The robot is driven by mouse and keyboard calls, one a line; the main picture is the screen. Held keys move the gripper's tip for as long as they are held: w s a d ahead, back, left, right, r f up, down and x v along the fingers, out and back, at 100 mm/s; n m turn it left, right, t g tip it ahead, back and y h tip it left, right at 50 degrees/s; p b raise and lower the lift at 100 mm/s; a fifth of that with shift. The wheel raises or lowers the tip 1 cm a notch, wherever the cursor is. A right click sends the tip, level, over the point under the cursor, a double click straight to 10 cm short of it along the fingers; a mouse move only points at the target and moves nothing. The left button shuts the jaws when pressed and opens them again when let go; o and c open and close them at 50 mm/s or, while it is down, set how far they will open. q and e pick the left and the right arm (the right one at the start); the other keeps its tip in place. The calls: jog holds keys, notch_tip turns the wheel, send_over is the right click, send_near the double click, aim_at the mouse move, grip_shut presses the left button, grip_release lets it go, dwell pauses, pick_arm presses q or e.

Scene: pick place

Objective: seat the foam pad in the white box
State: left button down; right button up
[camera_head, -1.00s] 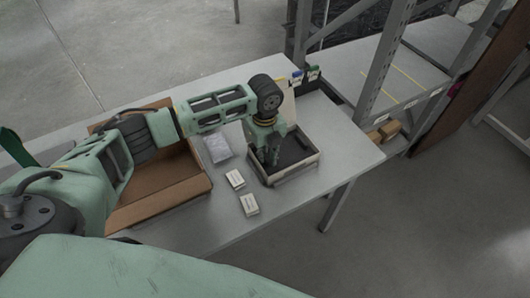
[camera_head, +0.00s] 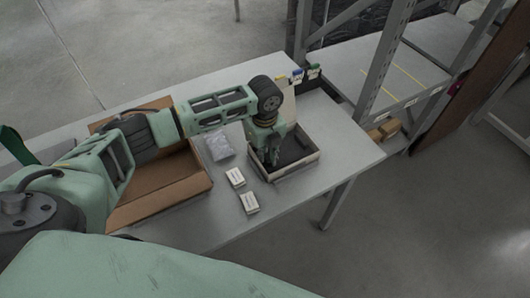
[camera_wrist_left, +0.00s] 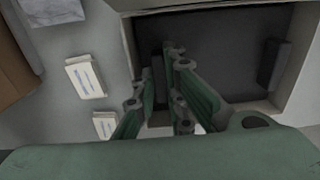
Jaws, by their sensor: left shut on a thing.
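The white box (camera_head: 303,166) stands open on the table, with a dark interior. The dark foam pad (camera_head: 293,149) lies inside it; in the wrist view the pad (camera_wrist_left: 225,55) covers most of the box's inside, with a raised dark block at its right end. My left gripper (camera_head: 271,160) reaches down into the left part of the box. In the wrist view its fingers (camera_wrist_left: 158,72) are shut on a dark part at the pad's left end. The fingers hide part of that end, and I cannot tell whether the pad lies fully flat. My right gripper is not in view.
Two small white labelled boxes (camera_head: 235,177) (camera_head: 249,202) lie left of the white box. A clear bag (camera_head: 219,146) and an open cardboard box (camera_head: 160,190) are farther left. A metal rack (camera_head: 385,60) stands behind at the right. The table's front right is clear.

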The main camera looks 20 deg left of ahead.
pick_arm(q)
jog(key=shift+f, duration=0.35)
dwell(0.3)
jog(key=c, duration=1.7)
grip_release()
jog(key=shift+c, duration=0.2)
jog(key=c, duration=0.4)
jog(key=shift+o, duration=0.2)
notch_tip(320, 180, up, 7)
jog(key=p, duration=0.7)
